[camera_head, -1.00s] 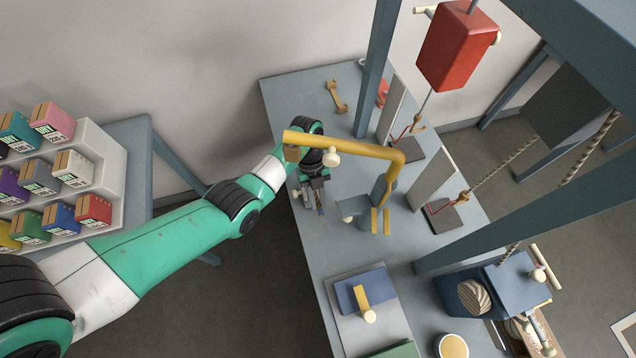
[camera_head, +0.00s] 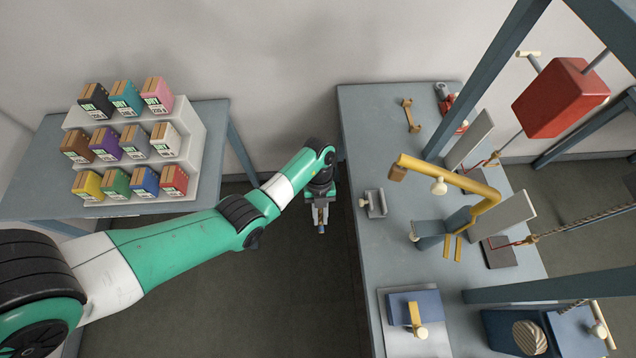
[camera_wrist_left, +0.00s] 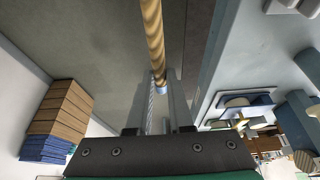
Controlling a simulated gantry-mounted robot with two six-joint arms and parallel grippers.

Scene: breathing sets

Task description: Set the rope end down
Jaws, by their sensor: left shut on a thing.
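My left gripper (camera_head: 320,216) hangs over the dark floor, left of the workbench (camera_head: 362,130) and clear of its edge. In the left wrist view its fingers (camera_wrist_left: 160,95) are shut on the rope end. The tan twisted rope (camera_wrist_left: 152,35) runs up out of the picture from between the fingers, and a pale blue tip (camera_wrist_left: 161,88) shows at its end. My right gripper is not in view.
A small grey bracket (camera_head: 373,203) sits near the workbench's left edge. A yellow bent arm (camera_head: 450,178) stands over the bench, with a red block (camera_head: 560,97) hanging behind. A white stepped rack (camera_head: 190,150) of coloured boxes stands on the left table. Floor lies between the tables.

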